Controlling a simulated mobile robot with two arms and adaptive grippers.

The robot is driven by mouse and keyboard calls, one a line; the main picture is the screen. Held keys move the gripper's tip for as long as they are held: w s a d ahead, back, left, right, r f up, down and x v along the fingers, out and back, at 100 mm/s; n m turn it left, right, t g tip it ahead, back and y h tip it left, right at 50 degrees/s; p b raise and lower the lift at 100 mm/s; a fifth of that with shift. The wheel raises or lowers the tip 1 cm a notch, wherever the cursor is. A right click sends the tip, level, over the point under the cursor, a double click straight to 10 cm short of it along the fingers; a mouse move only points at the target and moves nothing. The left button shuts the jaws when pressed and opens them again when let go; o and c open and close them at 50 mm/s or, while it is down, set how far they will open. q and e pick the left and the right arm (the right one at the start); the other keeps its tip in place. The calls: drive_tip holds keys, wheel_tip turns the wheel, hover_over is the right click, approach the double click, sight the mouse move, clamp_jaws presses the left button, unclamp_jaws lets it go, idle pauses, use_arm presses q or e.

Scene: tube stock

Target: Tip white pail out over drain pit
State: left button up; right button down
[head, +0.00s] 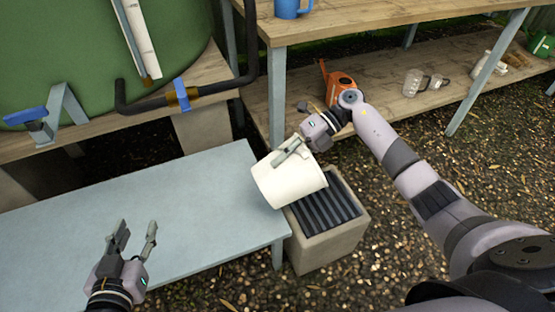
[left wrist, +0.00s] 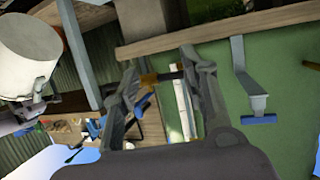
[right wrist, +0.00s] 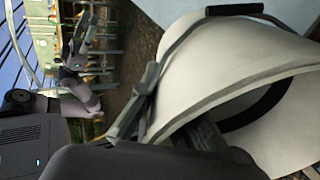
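The white pail (head: 288,183) is tilted over the left part of the drain pit (head: 325,242), a pale stone box with a dark slatted grate. My right gripper (head: 288,152) is at the pail's upper side and shut on it. The right wrist view shows the pail (right wrist: 240,75) large, with its wire bail, dark handle grip and part of the rim opening against my fingers. Whether anything is inside or pouring out is hidden. My left gripper (head: 133,238) is open and empty above the blue-grey bench (head: 190,215); the left wrist view shows its spread fingers (left wrist: 160,90).
A wooden table (head: 360,20) with a blue mug (head: 288,8) stands behind. Its lower shelf holds an orange can (head: 338,85) and glass jugs (head: 414,82). A green tank (head: 60,50) with a pipe and blue-handled valve (head: 180,88) is at left. The bench top is bare.

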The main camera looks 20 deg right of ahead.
sight(270, 174)
drive_tip(key=a+f+h+p, duration=0.1)
drive_tip(key=f+h, duration=0.1)
drive_tip(key=a+f+h+p, duration=0.2)
drive_tip(key=h, duration=0.1)
drive_tip(key=shift+p, duration=0.3)
drive_tip(key=shift+a+f+h, duration=0.65)
drive_tip(key=shift+f+h, duration=0.15)
drive_tip(key=shift+h, duration=0.4)
drive_tip(key=shift+d+f+h+p, duration=0.1)
drive_tip(key=shift+f+h+p, duration=0.15)
drive_tip(key=shift+h+p, duration=0.4)
drive_tip(key=f+h, duration=0.1)
drive_tip(key=d+f+h, duration=0.1)
drive_tip(key=h, duration=0.1)
drive_tip(key=shift+f+m+t, duration=0.3)
drive_tip(key=shift+f, duration=0.05)
use_arm(q)
drive_tip(key=s+a+f+g+y, duration=0.1)
drive_tip(key=s+a+f+g, duration=0.1)
drive_tip(key=s+f+g, duration=0.2)
drive_tip(key=s+a+f+g+y, duration=0.1)
drive_tip(key=s+a+f+g, duration=0.2)
drive_tip(key=s+g, duration=0.3)
drive_tip(key=shift+s+a+f+n+y, duration=0.25)
drive_tip(key=shift+s+f, duration=0.65)
drive_tip(key=shift+s, duration=1.65)
use_arm(e)
drive_tip(key=shift+d+f+h, duration=0.25)
drive_tip(key=shift+f+h, duration=0.3)
drive_tip(key=shift+h, duration=0.4)
